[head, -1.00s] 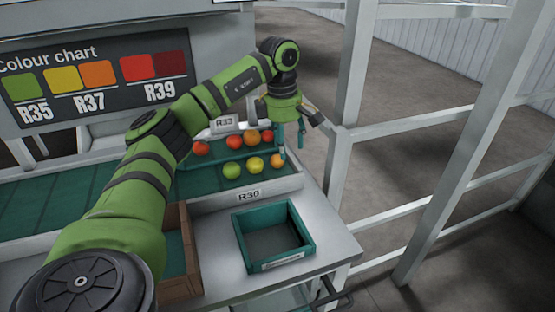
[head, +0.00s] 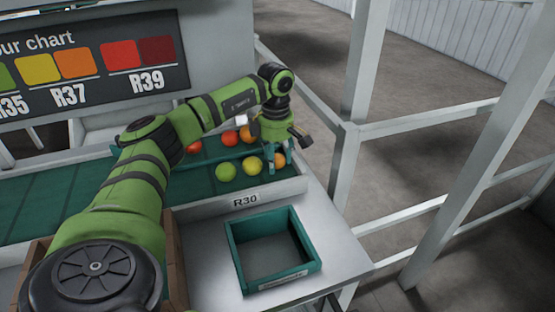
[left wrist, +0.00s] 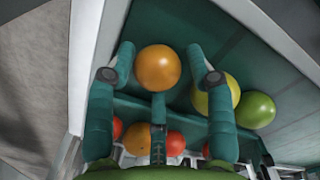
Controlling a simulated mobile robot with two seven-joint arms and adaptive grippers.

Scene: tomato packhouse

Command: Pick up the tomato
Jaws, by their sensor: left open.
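An orange tomato (head: 280,160) lies at the right end of the front row on the green belt, partly hidden by my left gripper (head: 277,162). In the left wrist view the orange tomato (left wrist: 158,68) shows between the fingertips of my open left gripper (left wrist: 162,62), with a gap on each side. A yellow tomato (head: 252,166) lies to its left, close to one finger, and a green tomato (head: 226,172) lies beyond that. My right gripper is not in view.
More red and orange tomatoes (head: 229,138) lie behind a green divider (left wrist: 190,110). An empty green crate (head: 235,262) stands on the white table in front of the R30 label (head: 245,201). White railings (head: 345,170) stand to the right.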

